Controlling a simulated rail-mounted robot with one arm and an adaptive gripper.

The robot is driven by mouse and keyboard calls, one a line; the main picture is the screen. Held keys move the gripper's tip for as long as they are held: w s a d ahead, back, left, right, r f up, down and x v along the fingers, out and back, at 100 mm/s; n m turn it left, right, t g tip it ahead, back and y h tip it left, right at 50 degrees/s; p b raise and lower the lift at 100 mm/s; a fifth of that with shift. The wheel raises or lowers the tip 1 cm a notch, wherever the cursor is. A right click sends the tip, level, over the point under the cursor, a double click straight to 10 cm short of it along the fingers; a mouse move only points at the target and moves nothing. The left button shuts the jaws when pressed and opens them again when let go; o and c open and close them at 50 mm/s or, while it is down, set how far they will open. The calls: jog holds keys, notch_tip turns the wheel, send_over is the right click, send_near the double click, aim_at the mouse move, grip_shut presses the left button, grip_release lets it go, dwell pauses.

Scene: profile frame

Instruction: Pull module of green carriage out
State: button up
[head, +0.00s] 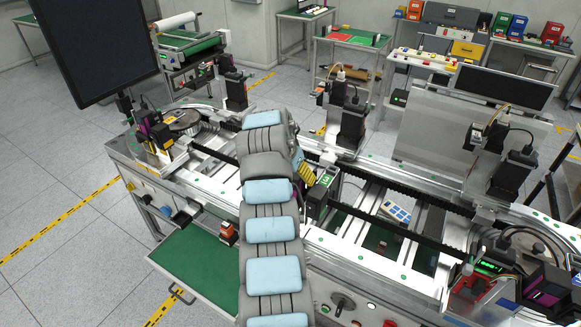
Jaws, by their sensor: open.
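A dark box-shaped carriage (316,200) with a lit green face marked 3 stands on the near side of the conveyor line, just right of my arm. A yellow and dark striped piece (306,172) shows beside it, between the carriage and my arm; I cannot tell what it belongs to. My grey and light-blue arm rises from the bottom centre and bends over the line next to this carriage. My gripper's fingers are hidden behind the arm, so I cannot see whether they touch anything. A unit with a green display (490,266) also sits at the line's right end.
A small orange and dark unit (228,232) stands left of my arm, by an open green-bottomed drawer (197,270). Upright dark station heads (352,125) and a clear panel (430,130) line the far side. A black monitor (95,45) fills the upper left.

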jog(key=shift+d+f, duration=0.1)
jog(key=shift+f, duration=0.3)
jog(key=shift+w, duration=0.1)
jog(key=c, duration=1.3)
jog(key=shift+r, duration=0.1)
jog(key=shift+c, duration=0.3)
jog(key=shift+r, duration=1.1)
jog(key=shift+r, duration=1.4)
